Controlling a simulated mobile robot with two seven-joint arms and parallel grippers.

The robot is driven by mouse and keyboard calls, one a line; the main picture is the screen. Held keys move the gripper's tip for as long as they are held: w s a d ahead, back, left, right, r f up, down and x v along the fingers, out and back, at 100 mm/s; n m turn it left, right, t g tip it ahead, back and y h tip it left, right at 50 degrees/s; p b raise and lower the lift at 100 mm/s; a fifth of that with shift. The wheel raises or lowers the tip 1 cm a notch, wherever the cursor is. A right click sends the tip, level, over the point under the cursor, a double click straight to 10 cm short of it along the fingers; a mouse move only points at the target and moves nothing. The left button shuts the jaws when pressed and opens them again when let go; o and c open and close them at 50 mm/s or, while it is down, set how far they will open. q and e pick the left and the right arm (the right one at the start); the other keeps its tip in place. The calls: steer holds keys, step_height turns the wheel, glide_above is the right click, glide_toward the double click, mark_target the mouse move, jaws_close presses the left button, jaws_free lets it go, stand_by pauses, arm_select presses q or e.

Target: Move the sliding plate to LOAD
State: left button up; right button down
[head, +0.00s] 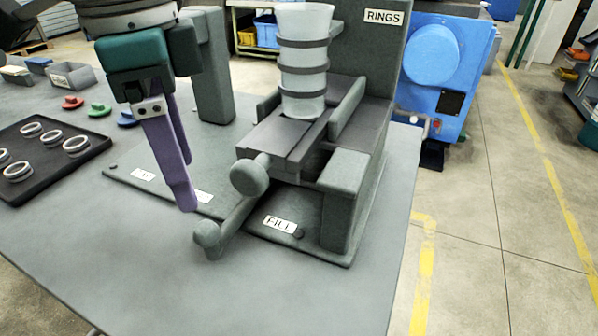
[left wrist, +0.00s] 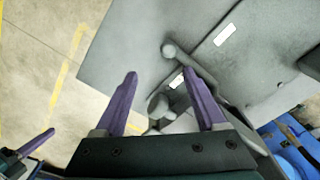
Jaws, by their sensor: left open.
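The dark sliding plate (head: 285,138) lies on the grey ring machine, under a pale banded tube (head: 304,62). A round grey knob (head: 250,177) sits at its front end. A lever with a ball end (head: 207,235) stands low beside the FILL label (head: 279,224). My left gripper (head: 187,190) is open and empty, pointing down left of the knob and apart from it in the head view. In the left wrist view its fingers (left wrist: 160,74) are spread, with grey knobs seen between and beyond them. A purple finger of my right gripper (left wrist: 38,141) shows at lower left; its opening is unclear.
A dark tray (head: 55,160) with several pale rings lies at left. Red, green and blue small pieces (head: 98,109) lie behind it. A grey post (head: 212,75) stands behind my left gripper. The front of the grey table (head: 130,270) is clear.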

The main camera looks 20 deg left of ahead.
mark_target(203, 225)
arm_select(q)
steer(key=shift+w+a+f+b, duration=0.3)
steer(key=shift+w+f+b, duration=0.1)
steer(key=shift+f, duration=0.15)
steer(key=shift+w+a+f+b, duration=0.25)
steer(key=shift+w+f+b, duration=0.15)
steer(key=shift+f, duration=0.1)
step_height(203, 225, down, 9)
steer(key=shift+f+b, duration=0.2)
steer(key=shift+b, duration=0.6)
arm_select(e)
steer(key=f, duration=0.5)
steer(key=shift+w+d, duration=0.2)
arm_select(q)
jaws_close()
arm_select(e)
steer(key=shift+d, duration=0.1)
